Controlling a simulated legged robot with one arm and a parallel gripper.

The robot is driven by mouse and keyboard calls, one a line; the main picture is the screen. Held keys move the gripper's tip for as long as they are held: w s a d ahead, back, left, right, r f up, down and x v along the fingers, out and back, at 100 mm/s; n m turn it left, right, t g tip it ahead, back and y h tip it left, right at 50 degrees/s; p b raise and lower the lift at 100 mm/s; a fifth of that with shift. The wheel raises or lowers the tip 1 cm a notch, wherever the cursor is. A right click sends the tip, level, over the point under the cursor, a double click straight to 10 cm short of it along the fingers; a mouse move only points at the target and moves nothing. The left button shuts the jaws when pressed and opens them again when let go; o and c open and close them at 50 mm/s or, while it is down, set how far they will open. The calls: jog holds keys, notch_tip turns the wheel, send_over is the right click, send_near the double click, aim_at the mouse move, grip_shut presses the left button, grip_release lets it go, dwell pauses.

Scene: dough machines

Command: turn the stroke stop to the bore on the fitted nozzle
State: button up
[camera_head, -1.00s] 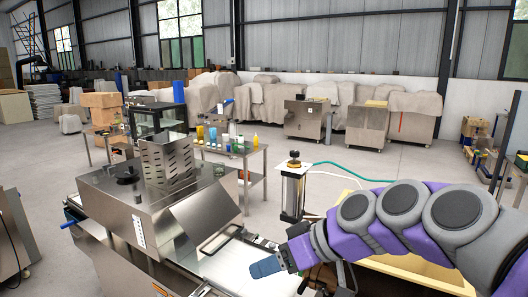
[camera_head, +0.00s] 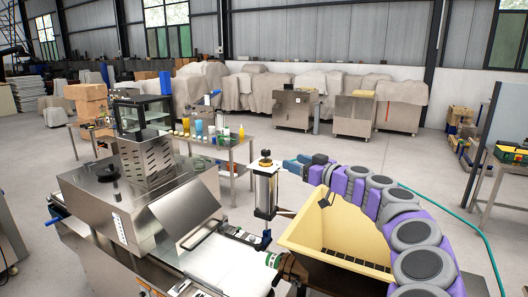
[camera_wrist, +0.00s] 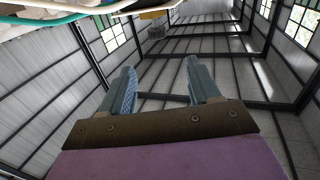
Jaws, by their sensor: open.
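An upright clear-walled cylinder (camera_head: 265,192) stands beside the cream hopper, with a dark and brass knob (camera_head: 266,155) on top that looks like the stroke stop. My gripper (camera_head: 288,164) is level with the knob, just to its right in the picture, fingers pointing toward it. In the wrist view my gripper (camera_wrist: 160,90) is open with nothing between its fingers. A brass-yellow part with a dark grey piece (camera_wrist: 157,32) shows beyond the fingertips, perhaps the knob upside down. A fitting with a green band (camera_head: 272,260) lies below the cylinder; I cannot read its bore.
The cream hopper (camera_head: 300,237) is under my arm. A steel machine (camera_head: 125,190) with a slotted guard stands at the left. A small table (camera_head: 225,148) with bottles is behind. A green hose (camera_head: 468,225) runs at the right. White and green hoses (camera_wrist: 60,18) cross the wrist view.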

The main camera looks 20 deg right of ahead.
aim_at(266, 150)
jog(key=x, duration=1.1)
jog(key=shift+w+a+f+p, duration=0.15)
jog(key=shift+w+p, duration=0.2)
jog(key=shift+w, duration=1.35)
jog(key=shift+w+a, duration=0.1)
jog(key=shift+a, duration=0.25)
jog(key=shift+d, duration=0.2)
jog(key=c, duration=1)
